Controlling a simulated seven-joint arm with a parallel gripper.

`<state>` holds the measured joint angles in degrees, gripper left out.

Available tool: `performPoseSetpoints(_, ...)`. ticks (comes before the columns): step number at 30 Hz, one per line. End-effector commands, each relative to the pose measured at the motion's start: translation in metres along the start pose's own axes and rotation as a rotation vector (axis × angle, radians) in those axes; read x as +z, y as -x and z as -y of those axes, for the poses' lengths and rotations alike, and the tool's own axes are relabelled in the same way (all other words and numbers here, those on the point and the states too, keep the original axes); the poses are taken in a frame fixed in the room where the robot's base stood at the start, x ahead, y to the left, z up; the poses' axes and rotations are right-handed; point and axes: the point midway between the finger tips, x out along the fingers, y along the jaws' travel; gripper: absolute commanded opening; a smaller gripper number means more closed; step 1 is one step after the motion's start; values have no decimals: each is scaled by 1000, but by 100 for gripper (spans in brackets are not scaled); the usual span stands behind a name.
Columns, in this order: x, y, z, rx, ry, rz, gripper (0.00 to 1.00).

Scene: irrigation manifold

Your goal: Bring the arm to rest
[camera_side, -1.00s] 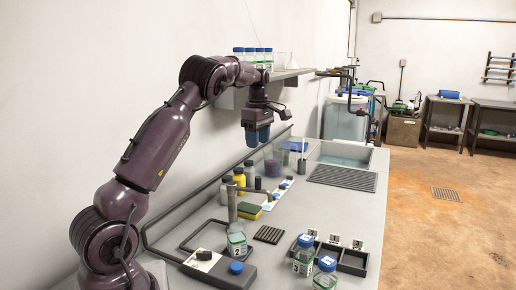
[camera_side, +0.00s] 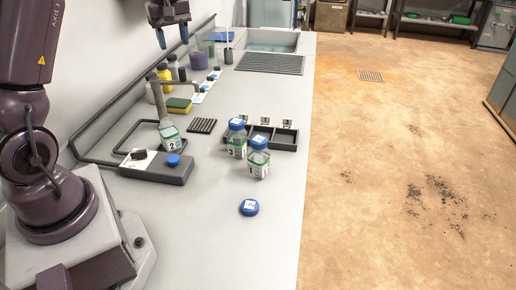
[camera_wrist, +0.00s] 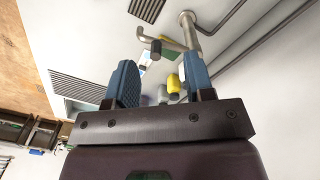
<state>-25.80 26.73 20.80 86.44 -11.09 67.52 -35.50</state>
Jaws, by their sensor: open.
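My gripper (camera_side: 172,38) is in the upper left of the side view, raised above the far part of the bench beside the wall. Its two blue fingers point down and stand apart with nothing between them. In the wrist view my gripper (camera_wrist: 160,65) also shows its fingers spread and empty, with bench items beyond them. My arm's upper links are cut off by the top of the side view.
Bottles (camera_side: 237,140) and (camera_side: 259,160) stand by a black compartment tray (camera_side: 285,139). A bottle marked 2 (camera_side: 170,137) is at a stand. A loose blue cap (camera_side: 249,207) lies at the front. A purple-filled container (camera_side: 205,48) is near my gripper.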

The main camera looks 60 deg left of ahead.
Motion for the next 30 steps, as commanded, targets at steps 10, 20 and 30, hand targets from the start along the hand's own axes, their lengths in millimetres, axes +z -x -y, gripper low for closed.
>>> performPoseSetpoints(10,164,40,29,145,-806,-84,49)
performPoseSetpoints(20,276,47,95,248,-1338,-277,49)
performPoseSetpoints(30,303,64,111,343,-1443,-379,49)
